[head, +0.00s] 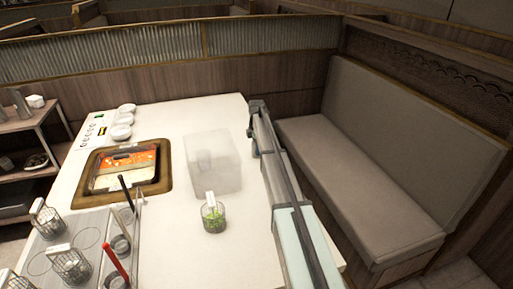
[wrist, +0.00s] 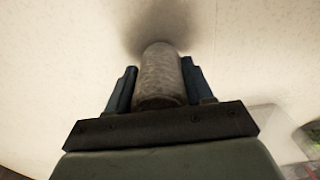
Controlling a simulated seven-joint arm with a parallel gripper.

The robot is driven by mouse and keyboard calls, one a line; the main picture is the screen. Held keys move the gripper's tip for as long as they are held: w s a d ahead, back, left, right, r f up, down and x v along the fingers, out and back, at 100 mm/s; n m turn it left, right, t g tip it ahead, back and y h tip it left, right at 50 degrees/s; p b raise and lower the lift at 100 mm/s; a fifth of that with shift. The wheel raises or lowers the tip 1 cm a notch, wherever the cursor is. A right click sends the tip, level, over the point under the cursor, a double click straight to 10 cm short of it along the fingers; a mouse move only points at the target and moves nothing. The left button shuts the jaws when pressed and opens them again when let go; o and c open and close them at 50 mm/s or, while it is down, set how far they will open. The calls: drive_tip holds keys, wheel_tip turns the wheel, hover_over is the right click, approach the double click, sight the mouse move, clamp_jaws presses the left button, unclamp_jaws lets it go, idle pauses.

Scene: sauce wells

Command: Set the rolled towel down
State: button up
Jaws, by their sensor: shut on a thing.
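The rolled towel (wrist: 160,66) is a grey-beige mottled cylinder in the middle of the wrist view. My gripper (wrist: 160,84) is shut on it, with one dark blue finger on each side. A dark shadow lies on the pale table just past the towel's far end, so it is close to the surface; I cannot tell whether it touches. In the head view my gripper (head: 253,150) is over the right edge area of the white table (head: 225,265), and the towel is hidden there.
A framed hotpot (head: 122,169), white bowls (head: 122,125) and a rack of strainers (head: 70,262) are farther left. A grey bench (head: 360,185) is to the right.

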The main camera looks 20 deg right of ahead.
drive_tip(key=o, duration=1)
drive_tip(key=shift+f, duration=0.1)
drive_tip(key=shift+o, duration=0.2)
wheel_tip(320, 180, up, 12)
drive_tip(key=shift+r, duration=0.15)
